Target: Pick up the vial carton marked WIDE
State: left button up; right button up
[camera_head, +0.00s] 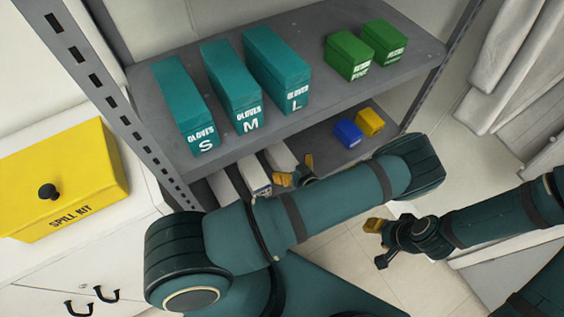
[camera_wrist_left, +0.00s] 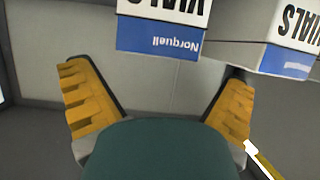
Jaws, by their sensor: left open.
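White-and-blue vial cartons stand low on the rack in the head view: a left one (camera_head: 223,188), a middle one (camera_head: 254,174) and a right one (camera_head: 280,156), partly hidden by the shelf and my left arm. In the left wrist view, two cartons show upside down at the top, one near the middle (camera_wrist_left: 160,38) and one at the right (camera_wrist_left: 287,60), with VIALS lettering. No WIDE marking is readable. My left gripper (camera_head: 296,172) is open and empty in front of the cartons; its yellow fingers (camera_wrist_left: 157,78) are apart. My right gripper (camera_head: 376,243) looks open and empty, away from the rack.
Teal glove boxes S (camera_head: 184,105), M (camera_head: 232,88) and L (camera_head: 277,70) and two green boxes (camera_head: 349,55) stand on the shelf above. A blue box (camera_head: 348,134) and a yellow box (camera_head: 370,122) sit on the lower shelf. A yellow spill kit (camera_head: 60,180) is at left.

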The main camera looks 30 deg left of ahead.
aim_at(283, 157)
pick_arm(q)
jog(key=x, duration=0.2)
jog(key=b+x, duration=0.1)
jog(key=x, duration=0.2)
jog(key=shift+w+a+f, duration=0.1)
jog(key=shift+w, duration=0.3)
jog(key=c, duration=1.3)
